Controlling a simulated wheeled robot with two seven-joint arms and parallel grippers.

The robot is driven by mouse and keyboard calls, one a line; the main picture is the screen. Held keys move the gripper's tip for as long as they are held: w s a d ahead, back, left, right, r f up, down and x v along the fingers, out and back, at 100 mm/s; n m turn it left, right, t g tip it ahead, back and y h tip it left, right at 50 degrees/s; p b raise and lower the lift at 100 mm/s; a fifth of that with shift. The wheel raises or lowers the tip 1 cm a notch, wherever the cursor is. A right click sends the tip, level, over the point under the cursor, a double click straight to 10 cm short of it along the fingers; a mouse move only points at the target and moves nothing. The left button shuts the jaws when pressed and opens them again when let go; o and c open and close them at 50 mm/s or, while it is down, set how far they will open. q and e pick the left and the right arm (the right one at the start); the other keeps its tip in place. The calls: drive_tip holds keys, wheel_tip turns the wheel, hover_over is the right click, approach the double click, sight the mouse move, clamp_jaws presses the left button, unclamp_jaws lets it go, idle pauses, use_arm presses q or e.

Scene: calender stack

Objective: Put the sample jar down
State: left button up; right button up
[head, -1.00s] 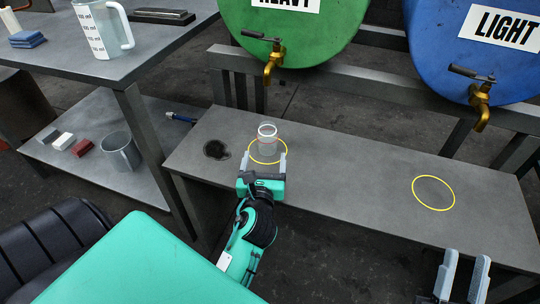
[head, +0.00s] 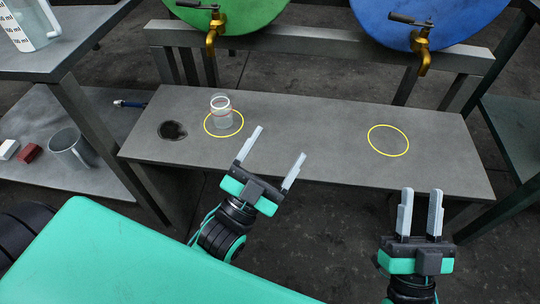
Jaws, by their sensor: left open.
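The sample jar (head: 221,111) is a small clear jar with a pale rim. It stands upright on the grey bench (head: 310,140), inside the left yellow ring (head: 238,129), under the green drum's tap. My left gripper (head: 273,158) is open and empty, in front of and to the right of the jar, apart from it. My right gripper (head: 420,212) is at the lower right, its two fingers upright and a gap between them, with nothing visible in it.
A second yellow ring (head: 388,140) on the bench is empty, below the blue drum (head: 432,20) and its brass tap (head: 422,48). A grey mug (head: 70,149) stands on the left lower shelf.

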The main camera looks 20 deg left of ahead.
use_arm(q)
drive_tip(key=s+n, duration=0.1)
drive_tip(key=n, duration=0.1)
drive_tip(key=s+r+n, duration=0.1)
drive_tip(key=n, duration=0.1)
drive_tip(key=r+n+t, duration=0.1)
drive_tip(key=n, duration=0.1)
drive_tip(key=shift+s+d, duration=0.15)
drive_tip(key=shift+s, duration=0.25)
